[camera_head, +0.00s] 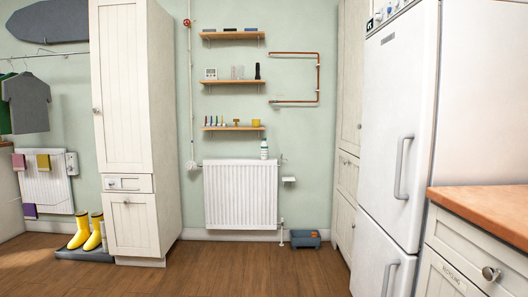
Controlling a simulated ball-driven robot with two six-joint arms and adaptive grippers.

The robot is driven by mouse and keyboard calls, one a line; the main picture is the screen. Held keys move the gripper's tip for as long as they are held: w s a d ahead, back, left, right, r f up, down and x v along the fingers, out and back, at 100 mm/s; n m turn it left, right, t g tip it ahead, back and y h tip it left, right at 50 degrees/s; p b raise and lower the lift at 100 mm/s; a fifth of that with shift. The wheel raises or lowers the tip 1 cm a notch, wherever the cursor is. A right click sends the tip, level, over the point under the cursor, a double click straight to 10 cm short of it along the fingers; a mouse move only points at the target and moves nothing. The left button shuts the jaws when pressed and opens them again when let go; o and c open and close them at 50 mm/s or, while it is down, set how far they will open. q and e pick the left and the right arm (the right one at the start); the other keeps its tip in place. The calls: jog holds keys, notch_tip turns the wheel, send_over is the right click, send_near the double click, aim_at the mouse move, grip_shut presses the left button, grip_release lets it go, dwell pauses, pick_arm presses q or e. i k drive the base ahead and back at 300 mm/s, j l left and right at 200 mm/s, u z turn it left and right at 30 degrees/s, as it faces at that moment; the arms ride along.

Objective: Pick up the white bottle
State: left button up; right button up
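A small white bottle (264,150) with a dark cap or label stands upright at the top right end of the white radiator (240,195), against the far wall. I cannot tell exactly what its base rests on. It is small in the view and well away from me. Neither of my grippers shows in the head view.
Wooden floor (230,268) is clear up to the radiator. A fridge (395,130) and wooden counter (480,208) bound the right side. A tall cabinet (125,90) stands left. A blue-grey toolbox (305,238) sits right of the radiator. Shelves (233,82) hang above.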

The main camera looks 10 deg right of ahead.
aim_at(264, 145)
jog(key=i+z, duration=0.4)
jog(key=i, duration=2.25)
jog(key=i+l+u, duration=0.1)
jog(key=i, duration=0.7)
jog(key=i+l, duration=0.15)
jog(key=i, duration=0.6)
